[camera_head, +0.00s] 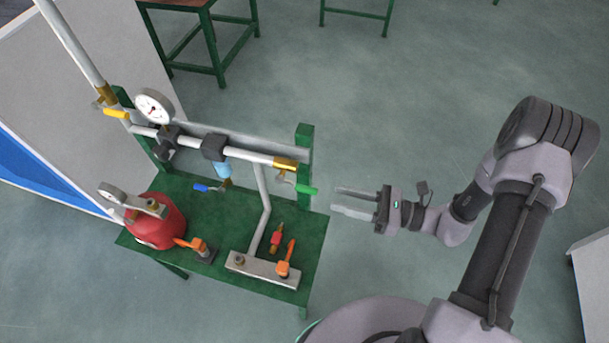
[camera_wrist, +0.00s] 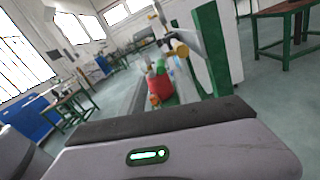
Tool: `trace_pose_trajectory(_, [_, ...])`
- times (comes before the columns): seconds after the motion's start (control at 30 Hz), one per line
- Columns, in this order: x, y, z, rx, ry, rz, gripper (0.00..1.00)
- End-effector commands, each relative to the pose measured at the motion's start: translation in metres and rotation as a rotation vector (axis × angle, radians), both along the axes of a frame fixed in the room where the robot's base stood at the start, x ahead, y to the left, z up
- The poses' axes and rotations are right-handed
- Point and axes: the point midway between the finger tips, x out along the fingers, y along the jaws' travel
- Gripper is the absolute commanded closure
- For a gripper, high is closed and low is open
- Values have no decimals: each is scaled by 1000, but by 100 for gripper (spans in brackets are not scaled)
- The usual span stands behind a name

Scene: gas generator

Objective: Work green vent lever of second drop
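The green vent lever (camera_head: 306,189) is a small green handle at the right end of the white pipe, beside a green post (camera_head: 304,150). My gripper (camera_head: 337,199) is just right of the lever in the head view, its fingers pointing left towards it. The two fingers are apart with nothing between them, and a small gap shows between their tips and the lever. In the wrist view the gripper body fills the bottom and the fingertips do not show.
A yellow lever (camera_head: 116,113), a blue lever (camera_head: 202,188) and gauges (camera_head: 154,106) sit along the pipework. A red cylinder (camera_head: 157,222) and orange-handled valves (camera_head: 283,269) stand on the green table (camera_head: 207,212). Open floor lies right of the table; another green-framed table (camera_head: 213,50) is behind.

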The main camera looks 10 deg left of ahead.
Motion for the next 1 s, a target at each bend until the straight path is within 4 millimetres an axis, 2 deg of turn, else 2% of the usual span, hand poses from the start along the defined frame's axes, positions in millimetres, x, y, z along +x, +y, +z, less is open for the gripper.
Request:
trace_pose_trajectory(0.1, [1,34,-2,-1,0,7,62])
trace_pose_trajectory(0.3, [4,83,-2,-3,-1,8,62])
trace_pose_trajectory(0.5, [8,115,-1,-2,-2,5,62])
trace_pose_trajectory(0.67, [9,125,-1,-1,-1,3,62])
trace_pose_trajectory(0.9, [9,126,0,-2,-1,2,62])
trace_pose_trajectory(0.93, [9,126,0,-2,-1,2,64])
trace_pose_trajectory(1.0, [9,126,0,-2,-1,2,78])
